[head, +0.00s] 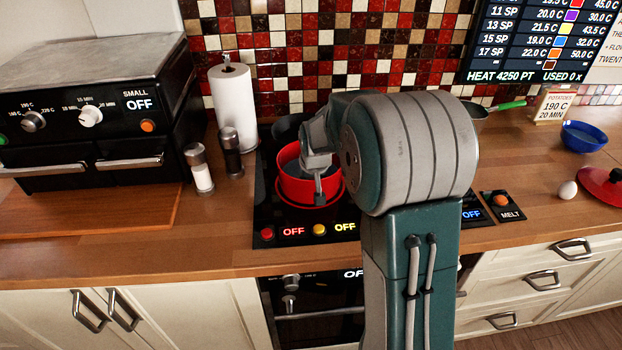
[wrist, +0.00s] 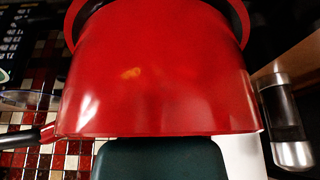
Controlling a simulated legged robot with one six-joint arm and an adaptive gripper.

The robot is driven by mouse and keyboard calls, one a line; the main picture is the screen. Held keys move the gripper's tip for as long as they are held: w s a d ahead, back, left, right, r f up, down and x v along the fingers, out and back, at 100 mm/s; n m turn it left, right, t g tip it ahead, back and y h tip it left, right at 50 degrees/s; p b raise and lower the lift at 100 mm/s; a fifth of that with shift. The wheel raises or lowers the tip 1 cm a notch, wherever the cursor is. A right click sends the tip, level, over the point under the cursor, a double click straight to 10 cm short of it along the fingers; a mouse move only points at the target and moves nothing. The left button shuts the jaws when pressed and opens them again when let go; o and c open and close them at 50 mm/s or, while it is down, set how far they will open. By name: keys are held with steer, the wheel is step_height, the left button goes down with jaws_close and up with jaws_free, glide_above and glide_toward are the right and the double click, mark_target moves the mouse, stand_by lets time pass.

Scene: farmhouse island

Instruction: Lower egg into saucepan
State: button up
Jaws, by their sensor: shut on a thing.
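The red saucepan (head: 296,188) stands on the black cooktop, with greyish liquid visible inside. Its outer wall (wrist: 160,85) fills most of the wrist view. My gripper (head: 314,163) is over the saucepan's right side and reaches down at its rim. A dark teal part of my gripper (wrist: 160,160) shows past the saucepan's edge in the wrist view. A separate pale egg (head: 567,190) lies on the counter at the right.
Salt (head: 200,170) and pepper (head: 231,152) shakers and a paper towel roll (head: 234,105) stand left of the saucepan. A red lid (head: 604,186) and blue bowl (head: 584,138) are at the right. My arm hides much of the cooktop.

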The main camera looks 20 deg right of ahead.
steer(key=o, duration=1.2)
steer(key=shift+o, duration=0.2)
steer(key=shift+v, duration=6.05)
steer(key=s+a+r+n, duration=0.1)
steer(key=s+a, duration=0.3)
steer(key=s, duration=0.9)
steer(key=s+a+r+n+t, duration=0.1)
steer(key=s+a, duration=0.4)
steer(key=s, duration=0.8)
steer(key=shift+r+y, duration=0.3)
steer(key=shift+y, duration=0.1)
